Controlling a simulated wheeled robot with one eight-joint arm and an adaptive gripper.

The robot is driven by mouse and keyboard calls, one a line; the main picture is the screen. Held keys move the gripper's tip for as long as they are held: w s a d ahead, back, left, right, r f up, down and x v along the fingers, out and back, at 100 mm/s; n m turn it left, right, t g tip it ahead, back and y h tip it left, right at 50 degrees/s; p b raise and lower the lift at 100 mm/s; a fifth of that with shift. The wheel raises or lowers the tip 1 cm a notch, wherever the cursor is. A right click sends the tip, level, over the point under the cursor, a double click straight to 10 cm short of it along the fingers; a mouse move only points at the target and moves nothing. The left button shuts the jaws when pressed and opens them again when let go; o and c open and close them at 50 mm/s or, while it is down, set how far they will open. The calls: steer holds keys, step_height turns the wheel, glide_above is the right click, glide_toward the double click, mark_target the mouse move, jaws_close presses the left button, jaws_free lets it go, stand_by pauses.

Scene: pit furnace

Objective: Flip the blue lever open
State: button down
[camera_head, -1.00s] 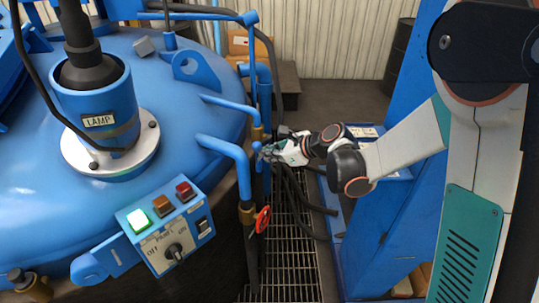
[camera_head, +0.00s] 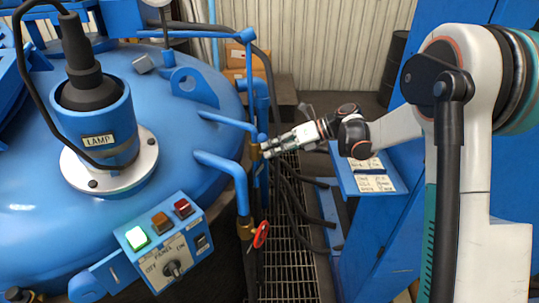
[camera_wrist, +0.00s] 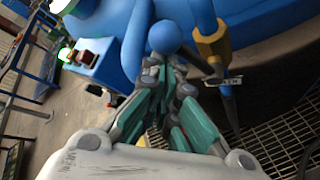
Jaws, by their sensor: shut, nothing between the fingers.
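The blue lever shows in the wrist view as a round blue knob (camera_wrist: 166,37), with part of the furnace piping close behind it. In the head view a small blue knob (camera_head: 262,138) shows beside the brass-fitted pipes on the furnace's right side. My gripper (camera_head: 266,150) reaches in from the right, with its tips just below and beside this knob. In the wrist view my gripper (camera_wrist: 170,66) has its fingers together and empty, tips close under the knob. I cannot tell if they touch it. The lever's lower part is hidden behind the fingers.
The blue furnace lid (camera_head: 185,135) fills the left. A control box (camera_head: 165,240) with a lit green button sits at its front. Black hoses run over the floor grating (camera_head: 290,262). A blue cabinet (camera_head: 385,235) stands right.

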steer(key=shift+w+d+r, duration=0.25)
steer(key=shift+w+r, duration=0.05)
steer(key=shift+w, duration=0.15)
steer(key=shift+w+d+r, duration=0.25)
steer(key=shift+w, duration=0.3)
steer(key=s+d+r+p, duration=0.1)
steer(key=s+d, duration=0.2)
steer(key=d, duration=0.6)
stand_by(0.4)
